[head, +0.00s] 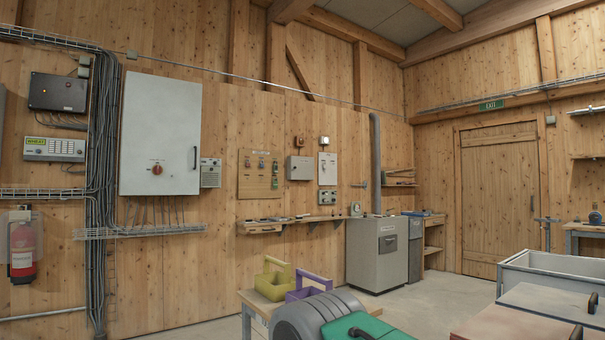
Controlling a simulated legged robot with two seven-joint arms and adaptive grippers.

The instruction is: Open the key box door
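A small grey wall box (299,167) hangs on the wooden wall near the middle of the head view, and its front looks shut. It looks like the key box, but no label is readable. A pale panel (327,168) hangs just right of it, and a wooden board with several small hanging items (258,173) is just left. The box is far off, beyond the bench in front. Neither of my grippers is in view.
A shelf (290,222) runs below the box. A grey cabinet (377,252) with a flue stands right of it. A bench (247,302) with yellow (272,281) and purple (307,287) carriers is in front. A grey trough (550,270) is right. Open floor (425,302) lies between.

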